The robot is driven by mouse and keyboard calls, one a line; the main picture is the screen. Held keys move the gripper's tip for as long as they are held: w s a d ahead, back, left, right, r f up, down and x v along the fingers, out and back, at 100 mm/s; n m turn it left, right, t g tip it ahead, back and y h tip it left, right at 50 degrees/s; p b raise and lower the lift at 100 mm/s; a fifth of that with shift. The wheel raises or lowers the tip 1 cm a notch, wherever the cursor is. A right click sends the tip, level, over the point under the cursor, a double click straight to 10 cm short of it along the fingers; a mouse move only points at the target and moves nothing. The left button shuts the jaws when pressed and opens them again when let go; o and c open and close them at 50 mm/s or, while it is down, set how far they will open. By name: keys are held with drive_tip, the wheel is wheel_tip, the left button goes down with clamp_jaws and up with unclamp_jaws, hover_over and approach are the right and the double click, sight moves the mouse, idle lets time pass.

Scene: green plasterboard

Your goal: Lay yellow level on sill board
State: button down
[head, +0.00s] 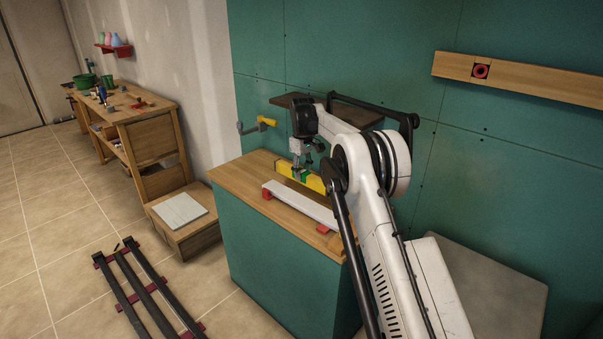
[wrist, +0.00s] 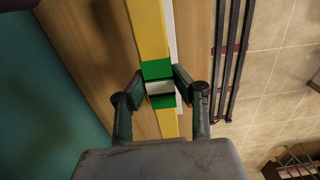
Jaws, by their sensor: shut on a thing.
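The yellow level (head: 315,183) has a green middle section and is in my gripper (head: 301,174), over the back part of the wooden counter top. In the wrist view the level (wrist: 149,28) runs lengthwise, and my gripper (wrist: 160,88) has a finger on each side of its green section. I cannot tell whether the level touches the wood. The white sill board (head: 301,206) lies in front of it, on red blocks at its ends. In the wrist view a strip of the sill board (wrist: 178,97) shows just right of the level, partly hidden by it.
The wooden counter top (head: 238,172) sits on a green plasterboard base against a green wall. A dark shelf (head: 290,100) and a yellow-handled tool (head: 266,121) are on the wall behind. Dark rails (head: 145,290) lie on the tiled floor. A workbench (head: 130,115) stands at left.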

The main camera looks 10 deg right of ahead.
sight(303, 172)
drive_tip(key=shift+s, duration=0.1)
drive_tip(key=shift+f+b, duration=2.15)
drive_tip(key=shift+f, duration=1.75)
drive_tip(key=shift+f+b, duration=0.4)
drive_tip(key=shift+f, duration=0.2)
drive_tip(key=c, duration=1.3)
unclamp_jaws()
drive_tip(key=shift+c, duration=0.2)
wheel_tip(303, 172, up, 12)
drive_tip(key=shift+r, duration=0.1)
